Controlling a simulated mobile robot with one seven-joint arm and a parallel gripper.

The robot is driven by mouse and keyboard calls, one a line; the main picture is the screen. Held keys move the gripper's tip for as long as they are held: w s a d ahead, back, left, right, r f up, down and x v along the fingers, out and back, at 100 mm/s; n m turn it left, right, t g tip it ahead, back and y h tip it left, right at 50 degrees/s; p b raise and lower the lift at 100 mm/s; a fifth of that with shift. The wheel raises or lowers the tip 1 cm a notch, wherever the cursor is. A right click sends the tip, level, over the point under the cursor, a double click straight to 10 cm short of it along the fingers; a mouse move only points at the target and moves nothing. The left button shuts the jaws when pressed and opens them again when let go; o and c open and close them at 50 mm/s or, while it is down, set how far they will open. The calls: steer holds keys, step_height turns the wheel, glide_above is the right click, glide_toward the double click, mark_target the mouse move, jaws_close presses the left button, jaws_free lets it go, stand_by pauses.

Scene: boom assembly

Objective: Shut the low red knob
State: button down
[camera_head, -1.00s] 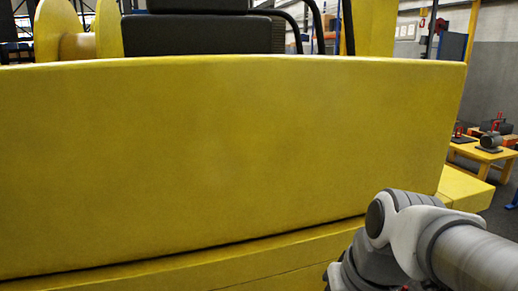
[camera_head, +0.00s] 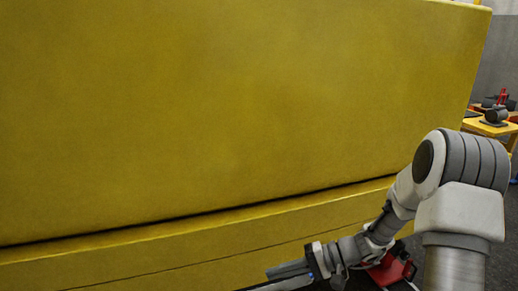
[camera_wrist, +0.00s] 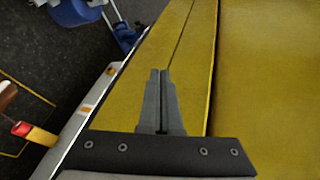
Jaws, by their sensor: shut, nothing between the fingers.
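I cannot make out the low red knob for certain in either view. In the wrist view a small red-ended yellow piece (camera_wrist: 36,133) shows at the left edge, and I cannot tell what it belongs to. My gripper (camera_wrist: 160,72) is shut and empty, in front of the yellow machine's lower ledge (camera_wrist: 185,60). In the head view my gripper (camera_head: 275,277) is low at the bottom, pointing left along the machine's lower edge (camera_head: 180,250).
The large yellow machine body (camera_head: 230,100) fills most of the head view. A red object (camera_head: 390,270) lies low behind my arm. A yellow table (camera_head: 490,127) with parts stands at the far right. In the wrist view, dark floor (camera_wrist: 40,65) lies to the left, with a blue item (camera_wrist: 75,10).

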steer(key=w+d+f+m+t+h+b, duration=0.1)
steer(key=d+f+m+t+h+b, duration=0.4)
steer(key=f, duration=1)
steer(key=w+d+f+m+t+b, duration=0.15)
steer(key=f+m+t, duration=0.45)
steer(key=f, duration=0.9)
steer(key=w+d+f+m+t+h+b, duration=0.2)
steer(key=f+m+t+h+b, duration=0.3)
steer(key=f, duration=1)
steer(key=w+a+m+t+y+b, duration=0.1)
steer(key=w+a+y, duration=0.1)
steer(key=w, duration=0.4)
steer(key=shift+w+d+f, duration=0.1)
steer(key=shift+d+f, duration=0.1)
steer(key=shift+d, duration=0.05)
